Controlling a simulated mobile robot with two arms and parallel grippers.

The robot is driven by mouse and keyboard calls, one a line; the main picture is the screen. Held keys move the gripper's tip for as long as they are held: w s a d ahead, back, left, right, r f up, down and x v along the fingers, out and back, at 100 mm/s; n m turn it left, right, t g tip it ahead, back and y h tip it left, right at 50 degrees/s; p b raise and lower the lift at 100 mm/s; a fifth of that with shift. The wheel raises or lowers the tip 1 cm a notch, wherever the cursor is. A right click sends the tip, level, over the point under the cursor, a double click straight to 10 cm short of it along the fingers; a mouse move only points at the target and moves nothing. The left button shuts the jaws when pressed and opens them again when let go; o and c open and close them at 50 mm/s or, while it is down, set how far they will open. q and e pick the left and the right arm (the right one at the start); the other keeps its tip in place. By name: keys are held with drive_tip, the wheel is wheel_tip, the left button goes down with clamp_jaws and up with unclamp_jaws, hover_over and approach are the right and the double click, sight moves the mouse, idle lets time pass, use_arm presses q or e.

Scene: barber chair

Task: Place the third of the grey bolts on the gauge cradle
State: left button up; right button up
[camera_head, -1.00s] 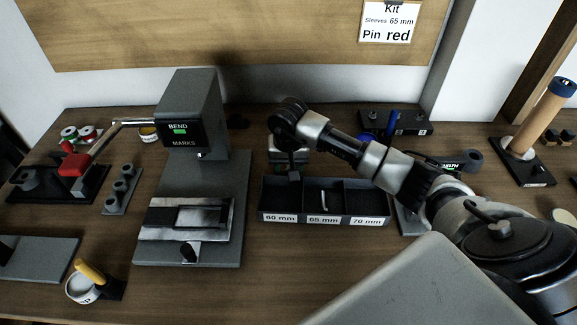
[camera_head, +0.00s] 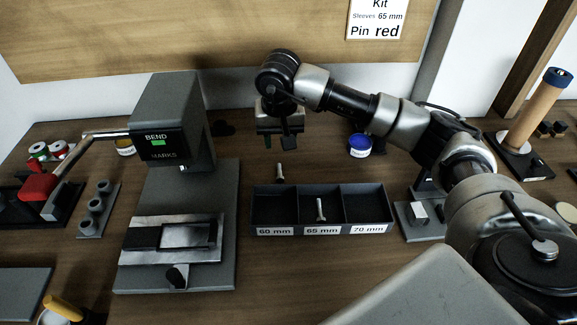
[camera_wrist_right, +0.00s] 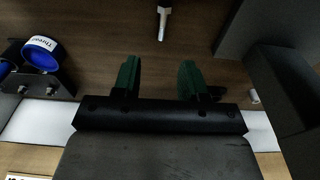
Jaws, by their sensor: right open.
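One grey bolt (camera_head: 280,172) is just behind the back wall of the 60 mm compartment, apparently upright. It also appears in the right wrist view (camera_wrist_right: 163,24), beyond my fingers. Another grey bolt (camera_head: 320,208) is in the 65 mm compartment of the black tray (camera_head: 262,231). My right gripper (camera_head: 279,141) hangs behind the tray, above and behind the first bolt; its green fingers are open and empty in the wrist view (camera_wrist_right: 159,80). A grey fixture (camera_head: 418,212) right of the tray, partly behind my arm, may be the gauge cradle; I cannot tell. My left gripper is out of view.
Bare table lies in front of the tray.

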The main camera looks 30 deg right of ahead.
sight(279, 171)
wheel_tip(279, 171, down, 3)
drive_tip(key=shift+w+r, duration=0.1)
wheel_tip(279, 171, down, 3)
drive_tip(key=shift+f+p, duration=0.1)
drive_tip(key=shift+p, duration=0.2)
wheel_tip(279, 171, down, 4)
drive_tip(key=shift+w+p, duration=0.15)
drive_tip(key=shift+p, duration=0.15)
drive_tip(key=shift+w+f, duration=0.1)
clamp_jaws()
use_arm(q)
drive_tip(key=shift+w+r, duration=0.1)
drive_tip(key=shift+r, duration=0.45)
